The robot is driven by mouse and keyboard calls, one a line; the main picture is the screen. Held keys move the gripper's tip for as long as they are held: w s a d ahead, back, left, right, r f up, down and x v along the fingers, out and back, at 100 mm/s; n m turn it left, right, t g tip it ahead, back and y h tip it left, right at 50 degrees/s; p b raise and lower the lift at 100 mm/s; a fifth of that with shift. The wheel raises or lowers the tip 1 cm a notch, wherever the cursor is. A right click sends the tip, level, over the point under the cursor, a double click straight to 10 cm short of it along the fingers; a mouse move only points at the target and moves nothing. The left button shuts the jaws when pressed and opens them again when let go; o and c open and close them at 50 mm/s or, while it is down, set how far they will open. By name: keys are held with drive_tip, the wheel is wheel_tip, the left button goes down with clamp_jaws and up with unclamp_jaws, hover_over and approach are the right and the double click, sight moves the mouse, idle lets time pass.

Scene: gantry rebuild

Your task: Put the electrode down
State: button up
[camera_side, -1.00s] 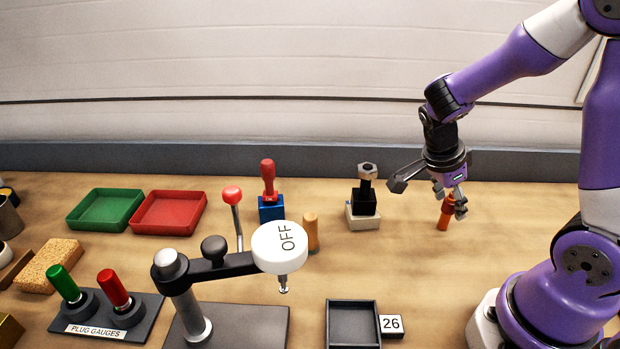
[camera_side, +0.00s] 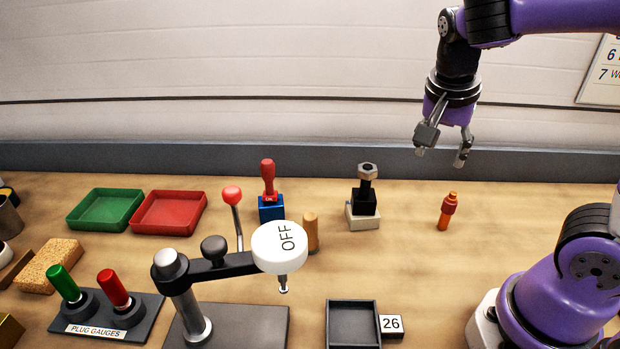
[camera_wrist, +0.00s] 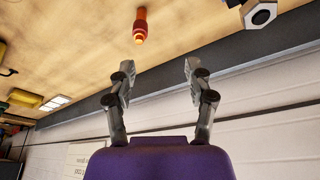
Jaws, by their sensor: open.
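The electrode (camera_side: 447,211) is a small orange and red-brown piece standing upright on the wooden bench, right of the block with the bolt. It also shows in the wrist view (camera_wrist: 140,27), beyond my fingertips and apart from them. My gripper (camera_side: 443,158) is open and empty, raised well above the bench and the electrode, near the back wall in the side view. Its two spread fingers (camera_wrist: 160,78) show in the wrist view with nothing between them.
A bolt on a black and white block (camera_side: 364,205) stands left of the electrode. An empty dark tray (camera_side: 352,325) and a "26" tag (camera_side: 391,325) lie in front. A lever fixture marked OFF (camera_side: 280,247) stands left. The bench around the electrode is clear.

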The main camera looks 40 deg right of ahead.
drive_tip(key=s+a+n+t+y, duration=0.2)
drive_tip(key=a+n, duration=0.6)
drive_tip(key=n, duration=0.7)
drive_tip(key=shift+a+r+t+y, duration=0.2)
drive_tip(key=shift+t+y, duration=0.6)
drive_tip(key=shift+t, duration=0.6)
